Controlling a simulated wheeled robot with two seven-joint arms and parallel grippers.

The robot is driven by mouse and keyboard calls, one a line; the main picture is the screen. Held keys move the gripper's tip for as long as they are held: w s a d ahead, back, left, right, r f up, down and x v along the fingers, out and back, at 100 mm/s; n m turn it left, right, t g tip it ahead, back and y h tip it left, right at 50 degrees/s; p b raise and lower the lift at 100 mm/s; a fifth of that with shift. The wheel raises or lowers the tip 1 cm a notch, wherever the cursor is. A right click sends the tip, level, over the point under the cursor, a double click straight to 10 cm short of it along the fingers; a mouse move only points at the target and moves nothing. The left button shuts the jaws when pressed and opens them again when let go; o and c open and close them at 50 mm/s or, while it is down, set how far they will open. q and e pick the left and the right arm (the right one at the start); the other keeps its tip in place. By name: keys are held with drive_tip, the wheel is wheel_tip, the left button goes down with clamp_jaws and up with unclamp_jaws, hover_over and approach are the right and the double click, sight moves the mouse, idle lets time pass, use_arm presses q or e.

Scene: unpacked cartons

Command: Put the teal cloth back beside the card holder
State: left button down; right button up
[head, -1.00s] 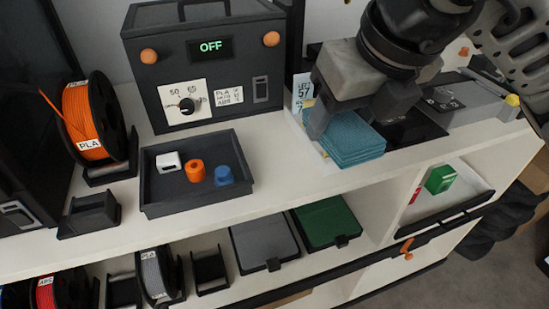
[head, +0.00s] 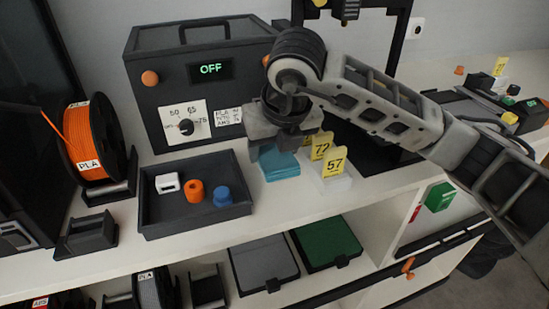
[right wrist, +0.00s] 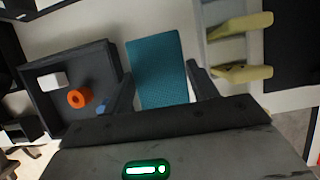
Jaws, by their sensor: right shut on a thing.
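The teal cloth (head: 281,166) is a folded, flat stack on or just above the white shelf top; I cannot tell if it touches. My right gripper (head: 272,146) is above it and shut on it. In the right wrist view the cloth (right wrist: 158,72) lies between the two fingers of the gripper (right wrist: 160,88). The card holder (head: 337,186), pale with yellow cards marked 72 and 57, stands close on the cloth's right. In the right wrist view the holder (right wrist: 222,45) is right of the cloth, with a narrow gap. My left gripper is out of view.
A dark tray (head: 195,222) with white, orange and blue parts is left of the cloth. A dark box (head: 210,85) showing OFF stands behind. An orange spool (head: 88,140) is at left. A dark machine frame rises behind the holder. The shelf's front edge is near.

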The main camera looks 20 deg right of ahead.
sight(276, 155)
wheel_tip(276, 155, down, 3)
drive_tip(key=shift+f, duration=0.1)
drive_tip(key=o, duration=0.5)
drive_tip(key=shift+f, duration=0.1)
drive_tip(key=shift+c, duration=0.2)
drive_tip(key=o, duration=0.4)
